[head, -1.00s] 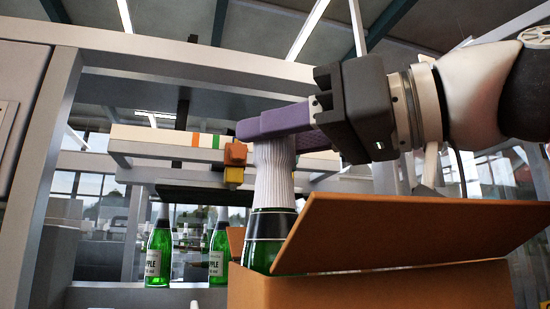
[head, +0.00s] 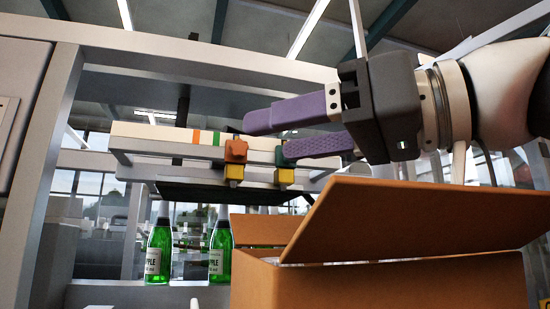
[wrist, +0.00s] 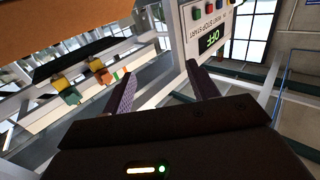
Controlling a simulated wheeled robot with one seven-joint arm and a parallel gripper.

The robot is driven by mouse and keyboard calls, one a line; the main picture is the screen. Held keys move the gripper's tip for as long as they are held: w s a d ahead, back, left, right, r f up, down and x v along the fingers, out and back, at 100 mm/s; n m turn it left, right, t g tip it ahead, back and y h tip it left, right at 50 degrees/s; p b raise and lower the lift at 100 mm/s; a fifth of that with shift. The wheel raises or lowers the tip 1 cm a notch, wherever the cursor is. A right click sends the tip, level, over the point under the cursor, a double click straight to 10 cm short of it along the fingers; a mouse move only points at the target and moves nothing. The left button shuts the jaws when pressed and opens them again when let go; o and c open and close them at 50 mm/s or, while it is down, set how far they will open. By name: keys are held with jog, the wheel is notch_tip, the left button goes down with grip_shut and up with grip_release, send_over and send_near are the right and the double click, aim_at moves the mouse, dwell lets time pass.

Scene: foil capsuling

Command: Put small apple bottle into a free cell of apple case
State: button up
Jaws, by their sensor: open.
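My gripper (head: 300,130) is open and empty above the cardboard case, with its two purple fingers spread apart. The wrist view also shows the empty fingers (wrist: 158,95). The apple case (head: 390,288) is a brown box at the lower right of the head view, with a flap raised. Its inside and cells are hidden by its walls and flap. The bottle that was between the fingers is no longer visible; the case walls may hide it.
A grey machine frame (head: 60,150) stands at the left. A crossbar (head: 150,135) with coloured knobs (head: 235,155) runs behind my gripper. The raised flap (head: 400,220) is close below my gripper. A panel with buttons and a display (wrist: 208,35) shows in the wrist view.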

jog(key=v, duration=0.6)
jog(key=shift+p, duration=0.35)
jog(key=shift+d, duration=0.1)
dwell(0.4)
